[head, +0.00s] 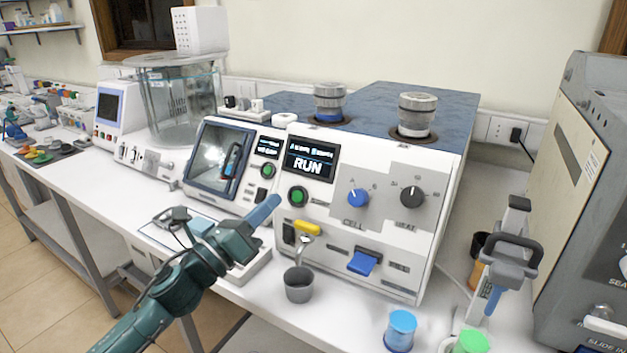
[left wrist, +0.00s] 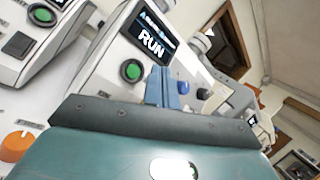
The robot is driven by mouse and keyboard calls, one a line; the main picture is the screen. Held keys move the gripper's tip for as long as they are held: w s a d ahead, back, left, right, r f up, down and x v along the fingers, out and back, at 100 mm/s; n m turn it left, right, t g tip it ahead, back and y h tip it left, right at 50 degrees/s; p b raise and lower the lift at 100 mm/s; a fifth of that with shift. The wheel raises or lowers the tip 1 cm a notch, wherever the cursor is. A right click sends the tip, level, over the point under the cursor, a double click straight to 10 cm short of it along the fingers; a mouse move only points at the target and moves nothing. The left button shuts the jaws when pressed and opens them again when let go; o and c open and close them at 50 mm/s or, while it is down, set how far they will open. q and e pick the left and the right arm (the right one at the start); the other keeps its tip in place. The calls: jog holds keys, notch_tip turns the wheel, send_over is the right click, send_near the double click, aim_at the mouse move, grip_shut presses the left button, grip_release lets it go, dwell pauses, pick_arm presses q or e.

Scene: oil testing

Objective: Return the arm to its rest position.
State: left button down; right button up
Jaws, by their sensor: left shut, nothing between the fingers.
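My left arm comes in from the lower left in the head view. Its gripper (head: 264,211) is shut and empty, with blue fingers pointing up and right in front of the white testing machine (head: 390,245). In the left wrist view the shut blue fingers (left wrist: 161,88) stand beside the lit green button (left wrist: 131,70). The machine's screen (head: 309,160) reads RUN. The green button (head: 298,196) sits below that screen, just right of the fingertips in the head view. I cannot tell whether the fingers touch the panel. My right gripper is not in view.
A grey cup (head: 298,285) stands under the yellow-handled spout (head: 306,228). A glass bath (head: 180,100) stands at the back left.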

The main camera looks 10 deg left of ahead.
pick_arm(q)
jog(key=s+a+f+n+g+y, duration=0.2)
jog(key=s+f+n+y, duration=0.35)
jog(key=f+n, duration=0.4)
jog(key=s+a+f+n+g+y, duration=0.35)
jog(key=f+n+y, duration=0.3)
jog(key=n, duration=0.65)
jog(key=s+d+f+n+g, duration=0.1)
jog(key=s+f+n+g, duration=0.45)
jog(key=s, duration=0.55)
jog(key=s+d+f+n+g, duration=0.1)
jog(key=s+f+n+g, duration=0.4)
jog(key=s, duration=0.5)
jog(key=w+d+f+t+h+p, duration=0.1)
jog(key=w+d+f+t+h, duration=0.3)
jog(key=w+d+t, duration=0.2)
jog(key=shift+w+d+t+p, duration=0.2)
jog(key=shift+d+t+p, duration=0.1)
jog(key=shift+t, duration=0.8)
